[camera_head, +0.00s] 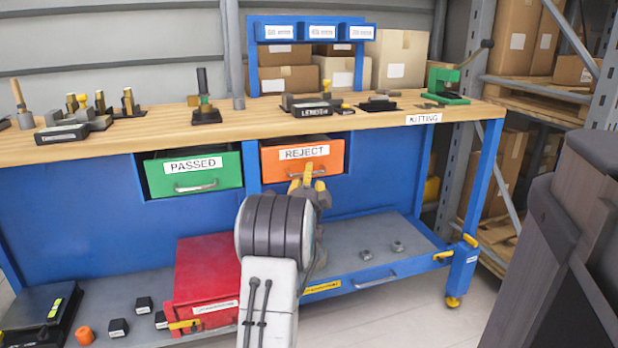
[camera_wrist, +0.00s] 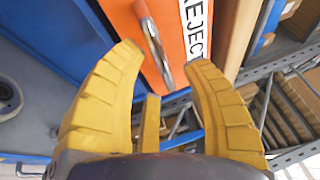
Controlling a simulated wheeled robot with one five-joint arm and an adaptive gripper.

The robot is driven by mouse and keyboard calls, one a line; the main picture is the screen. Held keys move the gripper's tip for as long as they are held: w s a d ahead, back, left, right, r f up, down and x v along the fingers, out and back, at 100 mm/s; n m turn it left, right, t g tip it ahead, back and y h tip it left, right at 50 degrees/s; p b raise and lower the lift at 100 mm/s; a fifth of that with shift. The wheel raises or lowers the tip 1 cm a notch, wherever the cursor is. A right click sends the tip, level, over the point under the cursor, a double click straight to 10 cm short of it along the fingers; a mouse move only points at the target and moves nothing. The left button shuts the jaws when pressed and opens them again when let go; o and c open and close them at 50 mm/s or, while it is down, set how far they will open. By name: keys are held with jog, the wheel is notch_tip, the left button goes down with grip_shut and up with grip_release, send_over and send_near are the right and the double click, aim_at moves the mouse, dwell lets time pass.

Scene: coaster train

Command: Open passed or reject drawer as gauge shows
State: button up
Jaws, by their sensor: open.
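The green PASSED drawer (camera_head: 165,184) and the orange REJECT drawer (camera_head: 334,160) sit side by side under the bench top. Each has a grey handle and a white label. My gripper (camera_head: 308,180) is in front of the REJECT drawer, at its handle (camera_head: 293,174). In the wrist view, my yellow-fingered gripper (camera_wrist: 165,58) is open, with the REJECT drawer's handle (camera_wrist: 152,45) between the fingertips in view. Whether the fingers touch it I cannot tell. A dark block on the bench (camera_head: 312,110) has a label that seems to read LENGTH. I cannot make out a gauge reading.
Small fixtures stand along the wooden bench top (camera_head: 260,118), with a green press (camera_head: 447,88) at the right. Below are a red box (camera_head: 207,262) and a grey lower shelf (camera_head: 345,252). A blue post (camera_head: 482,180) and shelving (camera_head: 530,85) bound the right.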

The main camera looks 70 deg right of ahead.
jog(key=shift+x, duration=1.2)
jog(key=shift+o, duration=0.3)
grip_shut()
